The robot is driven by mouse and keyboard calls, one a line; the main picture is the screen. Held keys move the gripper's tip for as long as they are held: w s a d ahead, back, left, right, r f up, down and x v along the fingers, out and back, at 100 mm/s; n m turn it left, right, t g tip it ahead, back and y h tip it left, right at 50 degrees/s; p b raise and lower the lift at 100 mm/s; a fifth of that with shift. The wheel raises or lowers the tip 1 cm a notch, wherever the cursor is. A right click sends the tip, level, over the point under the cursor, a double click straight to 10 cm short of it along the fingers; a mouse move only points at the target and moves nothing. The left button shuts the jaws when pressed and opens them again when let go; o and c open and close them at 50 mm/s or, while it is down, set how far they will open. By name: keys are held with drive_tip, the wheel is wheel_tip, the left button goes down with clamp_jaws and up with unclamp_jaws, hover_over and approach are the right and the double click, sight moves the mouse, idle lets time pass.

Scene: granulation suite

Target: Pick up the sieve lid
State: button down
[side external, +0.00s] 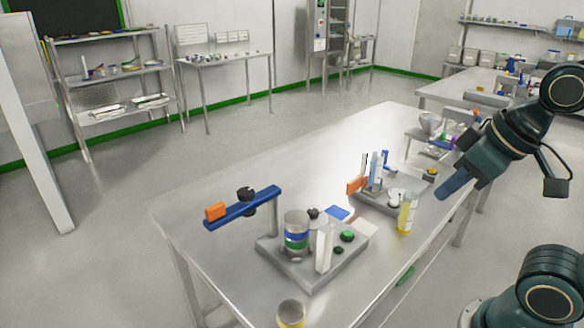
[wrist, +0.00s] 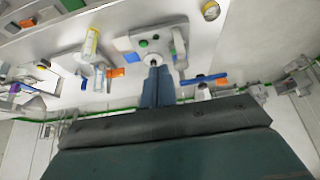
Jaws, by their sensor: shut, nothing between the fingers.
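A sieve stack (side external: 296,232) with a grey top and blue and green bands stands on a grey base (side external: 330,265) on the steel table. A blue bar (side external: 245,207) with an orange end and a black knob stands out to the left above the base. I cannot make out a separate sieve lid for certain. My gripper (side external: 452,187) is shut and empty, above the table's right edge, well apart from the stack. In the wrist view its blue fingers (wrist: 156,86) are together and overlap the view of the base (wrist: 150,38).
A yellow bottle (side external: 407,214) stands right of the base. A second grey device (side external: 382,200) with upright parts is behind it. A round yellow-sided container (side external: 290,313) is at the near edge. The table's left part (side external: 185,205) is clear.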

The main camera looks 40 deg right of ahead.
drive_tip(key=shift+c, duration=2.3)
unclamp_jaws()
drive_tip(key=w+a+r+n+g, duration=0.25)
drive_tip(key=w+n, duration=0.65)
drive_tip(key=w, duration=0.5)
drive_tip(key=w+f+n+g, duration=0.1)
drive_tip(key=w+f+n, duration=0.2)
drive_tip(key=w+n, duration=0.2)
drive_tip(key=w+f+n+g+y, duration=0.1)
drive_tip(key=w+f+n, duration=0.3)
drive_tip(key=w, duration=0.5)
drive_tip(key=shift+w+a+f+n+g, duration=0.3)
drive_tip(key=shift+n+g, duration=0.35)
drive_tip(key=shift+n, duration=0.45)
